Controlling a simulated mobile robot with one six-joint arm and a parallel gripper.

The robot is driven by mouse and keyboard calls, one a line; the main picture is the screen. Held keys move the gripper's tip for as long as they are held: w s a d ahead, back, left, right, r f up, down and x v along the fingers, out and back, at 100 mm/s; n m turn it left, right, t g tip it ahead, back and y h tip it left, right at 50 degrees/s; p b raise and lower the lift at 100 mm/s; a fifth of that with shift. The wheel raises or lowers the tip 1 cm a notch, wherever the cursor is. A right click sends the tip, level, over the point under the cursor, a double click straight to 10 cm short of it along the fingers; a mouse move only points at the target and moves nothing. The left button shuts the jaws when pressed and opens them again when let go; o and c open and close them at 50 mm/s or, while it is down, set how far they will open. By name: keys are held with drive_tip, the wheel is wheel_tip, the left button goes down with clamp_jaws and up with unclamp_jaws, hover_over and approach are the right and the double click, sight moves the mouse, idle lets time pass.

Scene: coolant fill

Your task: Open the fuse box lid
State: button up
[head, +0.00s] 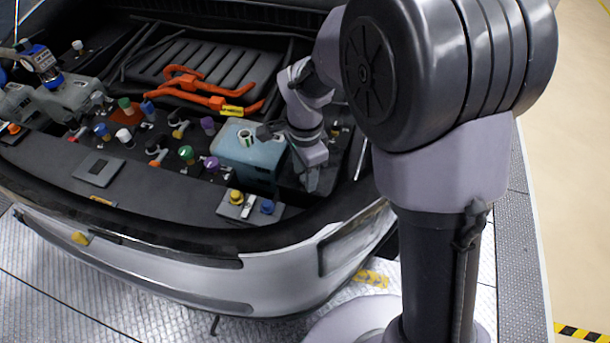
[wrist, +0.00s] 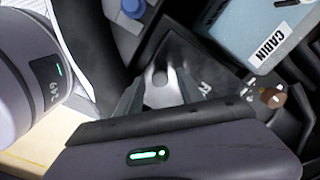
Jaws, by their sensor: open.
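A dark panel with partly covered white lettering, which looks like the fuse box lid (wrist: 180,58), lies just beyond my gripper (wrist: 160,86) in the wrist view. A pale rounded tab shows between the two fingers. My gripper is open, pointing down over the panel; whether the fingers touch it, I cannot tell. In the head view my gripper (head: 309,183) is low at the right front of the engine bay, just right of the teal box, and it hides most of the lid there. The lid appears closed, though part is covered.
The teal box (head: 245,152), labelled CABIN in the wrist view (wrist: 262,28), stands close beside my gripper. A blue cap (head: 267,207) and a yellow cap (head: 236,197) are in front. A brown knob (wrist: 271,97) is near the fingers. Orange cables (head: 210,101) lie behind.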

clamp_jaws()
idle(1.4)
